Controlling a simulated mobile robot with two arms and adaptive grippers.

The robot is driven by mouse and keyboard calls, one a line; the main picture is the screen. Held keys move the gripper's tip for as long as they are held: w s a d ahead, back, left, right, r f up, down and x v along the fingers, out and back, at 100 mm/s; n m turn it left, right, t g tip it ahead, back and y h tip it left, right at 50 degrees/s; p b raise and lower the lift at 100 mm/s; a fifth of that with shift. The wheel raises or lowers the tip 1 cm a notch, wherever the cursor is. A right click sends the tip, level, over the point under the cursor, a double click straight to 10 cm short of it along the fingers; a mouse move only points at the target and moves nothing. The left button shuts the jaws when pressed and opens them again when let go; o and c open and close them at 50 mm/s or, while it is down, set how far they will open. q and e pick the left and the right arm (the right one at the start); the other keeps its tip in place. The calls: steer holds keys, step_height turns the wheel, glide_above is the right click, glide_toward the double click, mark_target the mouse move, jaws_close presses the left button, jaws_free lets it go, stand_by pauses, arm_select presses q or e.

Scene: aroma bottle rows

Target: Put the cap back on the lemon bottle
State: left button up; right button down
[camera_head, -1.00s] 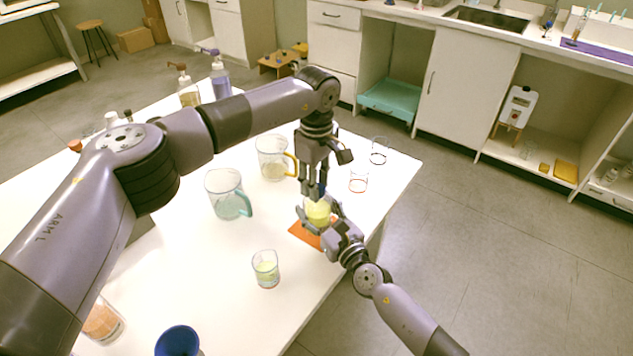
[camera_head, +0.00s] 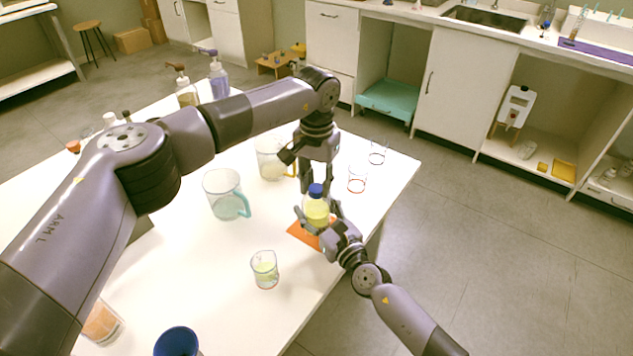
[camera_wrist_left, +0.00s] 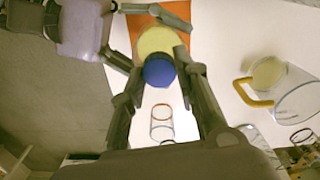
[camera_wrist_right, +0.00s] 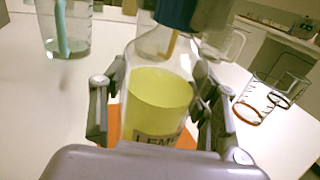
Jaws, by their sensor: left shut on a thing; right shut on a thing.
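The lemon bottle (camera_head: 317,212) is clear with yellow liquid and stands upright at the orange mat (camera_head: 300,234). In the right wrist view my right gripper (camera_wrist_right: 160,118) is shut around the bottle (camera_wrist_right: 158,95), whose label is partly readable. The blue cap (camera_head: 316,190) sits at the bottle's mouth. It also shows at the bottle's top in the right wrist view (camera_wrist_right: 176,12). My left gripper (camera_head: 313,184) points down from above, shut on the cap (camera_wrist_left: 158,70), with a finger on either side. Whether the cap is fully seated I cannot tell.
A teal-handled jug (camera_head: 222,193) and a yellow-handled jug (camera_head: 268,160) stand to the left and behind. Two empty glasses (camera_head: 357,180) stand near the right table edge.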

arm_select(q)
steer(key=o, duration=0.8)
steer(key=shift+r, duration=0.1)
steer(key=shift+r, duration=2.2)
steer(key=shift+c, duration=0.5)
